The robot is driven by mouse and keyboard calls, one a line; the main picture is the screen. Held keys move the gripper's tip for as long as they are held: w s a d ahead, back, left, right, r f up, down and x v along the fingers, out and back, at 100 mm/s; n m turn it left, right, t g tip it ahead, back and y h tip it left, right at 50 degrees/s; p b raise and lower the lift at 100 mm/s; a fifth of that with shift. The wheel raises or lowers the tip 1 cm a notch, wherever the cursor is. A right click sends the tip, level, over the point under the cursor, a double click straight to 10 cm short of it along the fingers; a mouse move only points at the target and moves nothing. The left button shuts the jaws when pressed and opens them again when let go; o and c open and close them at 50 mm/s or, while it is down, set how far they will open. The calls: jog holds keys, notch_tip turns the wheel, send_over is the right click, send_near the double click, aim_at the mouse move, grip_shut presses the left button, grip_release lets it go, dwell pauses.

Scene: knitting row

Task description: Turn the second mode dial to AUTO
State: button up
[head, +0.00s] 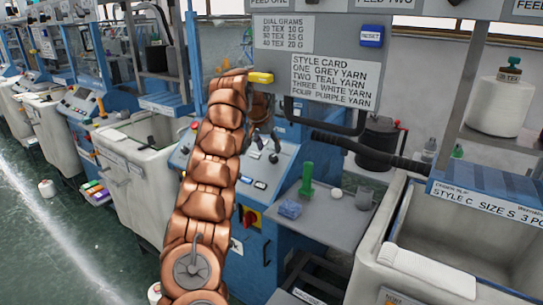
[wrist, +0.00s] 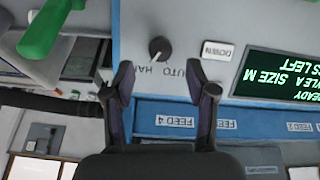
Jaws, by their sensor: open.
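In the wrist view a dark round mode dial (wrist: 160,49) sits on a pale machine panel, with the upside-down words AUTO and HAND, partly covered, beside it. I cannot tell which word its pointer faces, or whether this is the second dial. My gripper (wrist: 162,82) is open and empty, its two dark fingers on either side below the dial and apart from it. A sloped control panel (head: 285,172) with dark knobs shows right of the arm.
A green object (wrist: 46,28) is at upper left. In the head view a grey shelf (head: 325,219) and a pale bin (head: 405,275) stand right of the machine.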

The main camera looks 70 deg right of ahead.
aim_at(272, 157)
jog(key=x, duration=0.5)
jog(key=shift+p, duration=0.35)
jog(key=shift+c, duration=0.2)
grip_shut()
jog(key=shift+n, duration=0.3)
jog(key=n, duration=0.2)
jog(key=n+g+p, duration=0.1)
jog(key=n, duration=0.2)
jog(key=shift+w+g, duration=0.1)
jog(key=shift+g, duration=0.2)
jog(key=n+g+p, duration=0.1)
jog(key=n, duration=0.4)
jog(key=shift+w+a+h, duration=0.1)
jog(key=shift+w+h, duration=0.05)
jog(key=shift+h, duration=0.25)
jog(key=shift+n, duration=0.3)
